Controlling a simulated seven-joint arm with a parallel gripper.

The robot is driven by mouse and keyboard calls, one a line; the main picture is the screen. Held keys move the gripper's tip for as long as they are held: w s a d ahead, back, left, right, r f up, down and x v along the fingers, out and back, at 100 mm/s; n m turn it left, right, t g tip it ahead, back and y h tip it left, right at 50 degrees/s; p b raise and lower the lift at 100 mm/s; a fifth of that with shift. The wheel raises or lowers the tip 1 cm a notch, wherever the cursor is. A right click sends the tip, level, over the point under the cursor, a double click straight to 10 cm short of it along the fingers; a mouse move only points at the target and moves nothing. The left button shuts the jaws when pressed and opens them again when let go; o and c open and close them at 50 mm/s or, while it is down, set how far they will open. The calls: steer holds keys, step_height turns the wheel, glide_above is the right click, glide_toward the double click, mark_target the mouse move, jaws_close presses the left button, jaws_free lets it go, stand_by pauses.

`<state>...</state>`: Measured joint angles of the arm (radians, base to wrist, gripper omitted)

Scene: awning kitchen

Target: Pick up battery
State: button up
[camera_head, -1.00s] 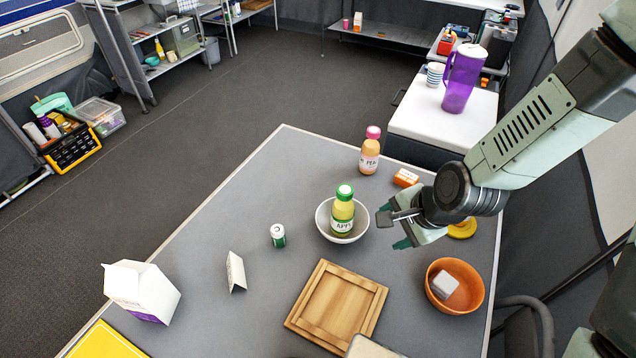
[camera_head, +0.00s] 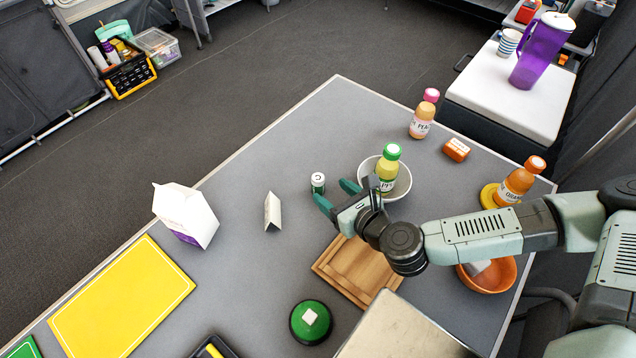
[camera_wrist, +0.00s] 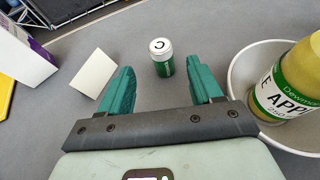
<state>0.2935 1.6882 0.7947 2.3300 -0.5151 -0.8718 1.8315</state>
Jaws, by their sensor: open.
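The battery (camera_head: 318,183) is a small green cylinder with a white top marked C. It stands upright on the grey table, left of the white bowl. In the wrist view the battery (camera_wrist: 162,58) is just beyond the fingertips, roughly centred between them and apart from both. My gripper (camera_head: 334,193) is open and empty, close to the battery on its near right side. Its two teal fingers also show in the wrist view (camera_wrist: 163,80), spread on either side of the battery's line.
A white bowl (camera_head: 402,185) holding an apple juice bottle (camera_head: 387,165) is close on the right of my gripper. A folded white card (camera_head: 272,211) stands left of the battery. A wooden board (camera_head: 345,275) lies nearer. The table beyond the battery is clear.

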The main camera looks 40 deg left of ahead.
mark_target(321, 184)
steer(key=x, duration=0.4)
steer(key=shift+a+f, duration=0.15)
steer(key=shift+a, duration=0.05)
steer(key=shift+f+x, duration=0.25)
steer(key=shift+x, duration=2.35)
steer(key=shift+w+d, duration=0.1)
steer(key=shift+d, duration=0.05)
steer(key=c, duration=1.1)
